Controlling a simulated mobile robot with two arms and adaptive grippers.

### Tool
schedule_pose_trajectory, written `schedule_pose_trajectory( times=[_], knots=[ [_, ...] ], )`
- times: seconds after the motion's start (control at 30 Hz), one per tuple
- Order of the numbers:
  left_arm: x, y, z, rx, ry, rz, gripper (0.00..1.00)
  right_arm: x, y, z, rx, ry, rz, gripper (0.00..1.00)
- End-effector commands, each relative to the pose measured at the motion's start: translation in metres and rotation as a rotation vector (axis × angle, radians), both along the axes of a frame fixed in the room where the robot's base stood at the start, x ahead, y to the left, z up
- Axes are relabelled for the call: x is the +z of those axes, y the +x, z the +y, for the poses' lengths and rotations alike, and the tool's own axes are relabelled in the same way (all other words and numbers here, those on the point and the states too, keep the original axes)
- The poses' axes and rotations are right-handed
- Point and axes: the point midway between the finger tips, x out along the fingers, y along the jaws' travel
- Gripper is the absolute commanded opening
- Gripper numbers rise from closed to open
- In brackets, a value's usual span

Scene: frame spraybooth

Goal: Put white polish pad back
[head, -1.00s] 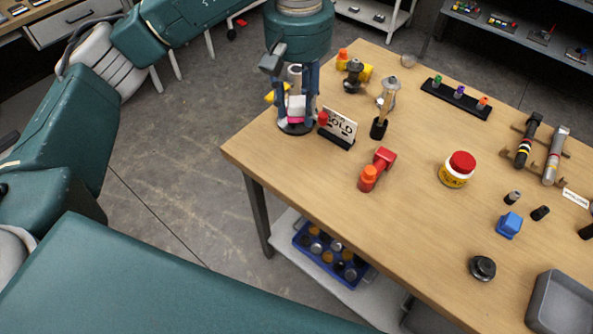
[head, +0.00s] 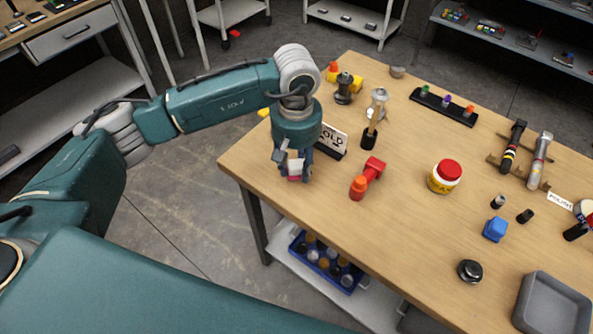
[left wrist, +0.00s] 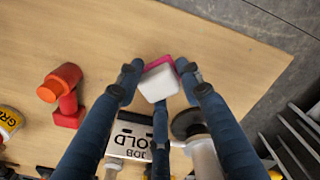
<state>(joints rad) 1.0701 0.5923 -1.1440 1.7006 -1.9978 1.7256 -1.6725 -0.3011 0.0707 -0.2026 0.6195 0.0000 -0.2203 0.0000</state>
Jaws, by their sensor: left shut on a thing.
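The white polish pad (left wrist: 159,83) is a small white block with a pink layer along one side. It sits between the fingers of my left gripper (left wrist: 157,80) in the left wrist view. In the head view the left gripper (head: 292,170) points down over the table's left corner, in front of the HOLD sign, shut on the pad. Only a little white and pink of the pad (head: 294,170) shows there. I cannot tell whether the pad touches the table. My right gripper is not in view.
The HOLD sign (head: 331,141) stands close behind the gripper. A red tool with an orange end (head: 367,178) lies to its right. Farther right are a yellow jar with a red lid (head: 444,176), a blue block (head: 495,229) and a grey tray (head: 552,306). The front-left tabletop is clear.

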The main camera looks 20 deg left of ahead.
Motion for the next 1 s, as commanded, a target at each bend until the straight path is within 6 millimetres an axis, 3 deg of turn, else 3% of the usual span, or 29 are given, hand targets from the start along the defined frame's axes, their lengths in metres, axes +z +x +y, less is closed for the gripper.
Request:
schedule_pose_trajectory(
  times=[0.2,0.6,0.63,0.7,1.0],
  knots=[
    [-0.031,-0.001,0.000,0.000,0.000,0.004,0.12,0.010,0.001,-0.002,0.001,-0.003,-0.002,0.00],
    [-0.039,0.000,0.000,-0.001,0.001,0.000,0.12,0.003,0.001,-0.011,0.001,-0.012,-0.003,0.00],
    [-0.037,-0.001,0.000,0.000,0.001,0.000,0.41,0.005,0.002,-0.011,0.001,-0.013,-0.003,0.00],
    [-0.037,-0.001,0.000,0.000,0.000,0.001,0.55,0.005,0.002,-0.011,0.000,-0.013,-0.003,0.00],
    [-0.036,-0.001,0.000,0.000,0.000,0.001,0.56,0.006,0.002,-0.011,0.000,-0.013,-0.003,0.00]
  ],
)
